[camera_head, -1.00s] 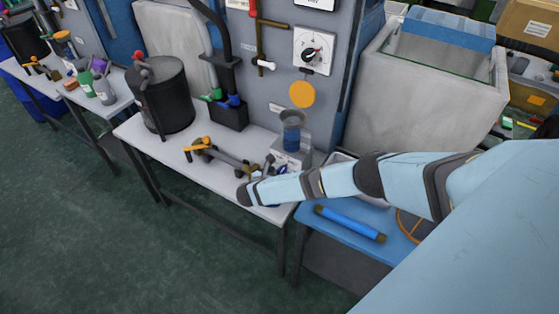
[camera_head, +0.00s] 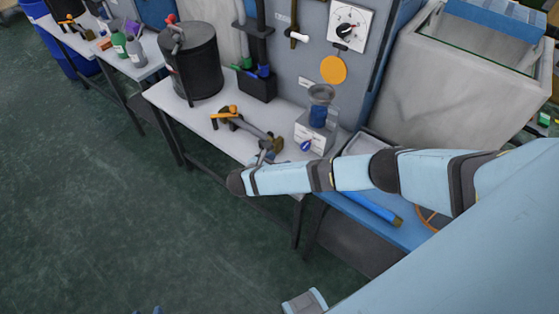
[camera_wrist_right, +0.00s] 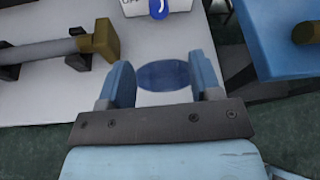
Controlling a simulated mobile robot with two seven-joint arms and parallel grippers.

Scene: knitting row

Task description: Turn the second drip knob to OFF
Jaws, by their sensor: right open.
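A white drip box (camera_head: 314,139) with a blue glass and a cup on top stands at the right end of the white table (camera_head: 224,140). Its blue knob (camera_head: 305,146) is on the front face. My right gripper (camera_head: 266,155) is in front and left of the box, partly hidden by my arm. In the right wrist view its two blue fingers (camera_wrist_right: 163,84) are apart, with a flat blue oval between them. The knob (camera_wrist_right: 158,8) shows beyond the fingers, cut by the top edge, so its setting cannot be read. Small blue tips at the bottom edge may be my left gripper (camera_head: 145,311).
A bar with an orange handle and brass end (camera_head: 245,128) lies left of my gripper. A black drum (camera_head: 191,62) stands farther left. A blue table (camera_head: 335,226) with a blue tube adjoins on the right. The green floor in front is clear.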

